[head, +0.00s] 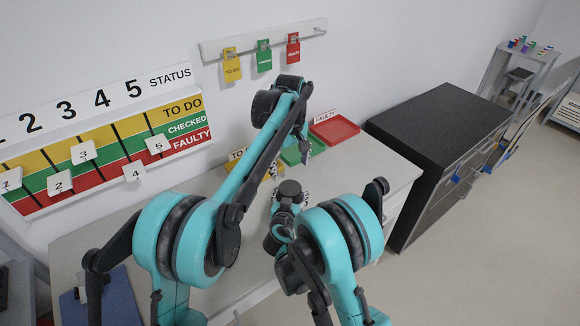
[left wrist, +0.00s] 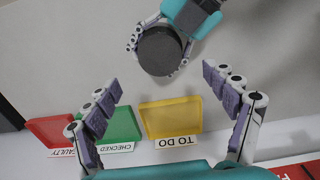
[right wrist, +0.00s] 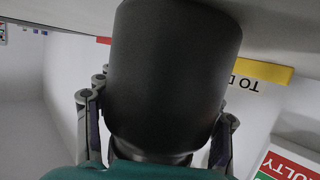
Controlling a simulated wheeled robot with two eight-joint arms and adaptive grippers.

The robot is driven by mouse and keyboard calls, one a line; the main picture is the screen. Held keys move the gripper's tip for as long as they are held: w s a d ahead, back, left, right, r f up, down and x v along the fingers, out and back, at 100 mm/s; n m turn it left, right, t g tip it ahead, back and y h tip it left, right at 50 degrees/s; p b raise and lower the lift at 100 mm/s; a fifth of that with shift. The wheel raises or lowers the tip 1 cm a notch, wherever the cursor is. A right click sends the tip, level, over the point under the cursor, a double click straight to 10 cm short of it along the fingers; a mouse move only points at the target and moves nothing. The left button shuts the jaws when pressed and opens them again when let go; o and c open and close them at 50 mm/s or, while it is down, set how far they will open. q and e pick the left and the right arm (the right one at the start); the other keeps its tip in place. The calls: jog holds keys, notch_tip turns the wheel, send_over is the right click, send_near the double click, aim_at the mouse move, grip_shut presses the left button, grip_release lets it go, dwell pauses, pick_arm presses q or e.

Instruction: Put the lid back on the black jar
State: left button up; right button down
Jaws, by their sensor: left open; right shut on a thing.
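The black jar (right wrist: 172,75) is a dark cylinder that fills the middle of the right wrist view, with a narrower neck at its lower end there. My right gripper (right wrist: 158,135) is shut on it, with a finger on each side. The jar's round dark top (left wrist: 160,50) also shows in the left wrist view, and in the head view (head: 290,187). I cannot make out a lid apart from the jar, nor tell whether one is on it. My left gripper (left wrist: 162,78) is open and empty, its fingers spread and apart from the jar.
Yellow (left wrist: 171,117), green (left wrist: 122,124) and red (head: 334,128) trays lie along the wall side of the table. A black drawer cabinet (head: 440,120) stands to the right. A status board (head: 110,140) and hanging tags (head: 264,57) are on the wall.

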aim_at(290, 188)
dwell(0.4)
pick_arm(q)
jog(key=shift+f, duration=3.95)
jog(key=shift+c, duration=0.4)
jog(key=c, duration=1.1)
jog(key=shift+m, duration=0.3)
jog(key=shift+c, duration=0.2)
